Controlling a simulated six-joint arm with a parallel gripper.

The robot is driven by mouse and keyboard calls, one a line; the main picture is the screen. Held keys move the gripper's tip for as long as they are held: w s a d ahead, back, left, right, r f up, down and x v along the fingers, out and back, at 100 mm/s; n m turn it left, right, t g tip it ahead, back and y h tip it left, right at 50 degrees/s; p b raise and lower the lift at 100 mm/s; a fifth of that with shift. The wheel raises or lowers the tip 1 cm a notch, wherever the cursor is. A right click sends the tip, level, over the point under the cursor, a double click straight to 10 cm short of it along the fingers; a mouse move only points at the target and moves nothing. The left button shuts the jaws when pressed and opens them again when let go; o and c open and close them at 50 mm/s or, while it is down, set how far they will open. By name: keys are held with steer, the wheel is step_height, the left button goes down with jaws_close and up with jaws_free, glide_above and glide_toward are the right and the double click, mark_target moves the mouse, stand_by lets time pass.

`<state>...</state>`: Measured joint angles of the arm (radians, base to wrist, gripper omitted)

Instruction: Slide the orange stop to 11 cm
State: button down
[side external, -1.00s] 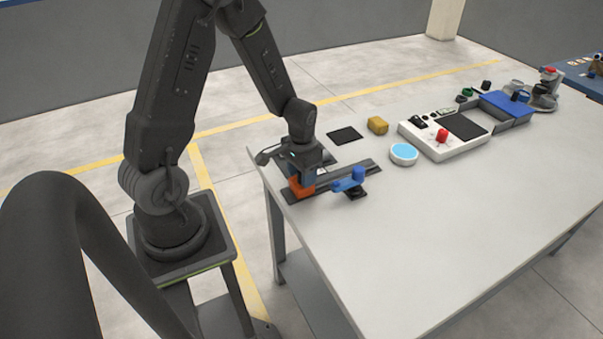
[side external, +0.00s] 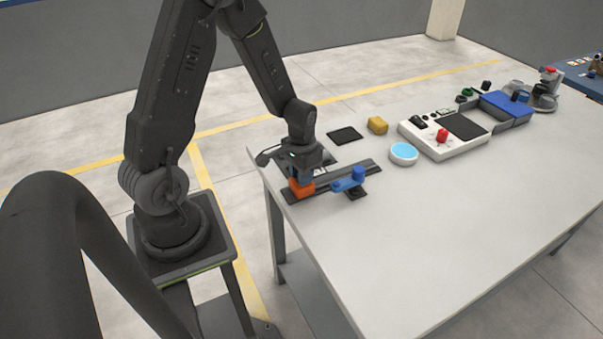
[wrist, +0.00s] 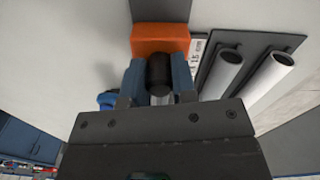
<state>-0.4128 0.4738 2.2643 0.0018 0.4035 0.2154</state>
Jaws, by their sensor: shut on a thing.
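The orange stop (side external: 303,190) sits on a dark rail (side external: 372,166) near the left end of the table. In the wrist view the orange stop (wrist: 160,38) is at top centre, with a black knob (wrist: 160,72) on its near side. My gripper (wrist: 160,80) has its two blue-grey fingers on either side of the knob, shut on it. My gripper (side external: 303,178) is low over the rail in the side view. Part of a printed scale (wrist: 197,50) shows beside the stop; most of it is hidden, so the stop's reading cannot be told.
Two pale pipes (wrist: 270,78) lie on a dark plate. The table's front right is clear.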

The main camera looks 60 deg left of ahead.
steer(key=shift+w, duration=2.05)
steer(key=c, duration=0.9)
jaws_free()
step_height(320, 180, up, 14)
steer(key=shift+f, duration=0.1)
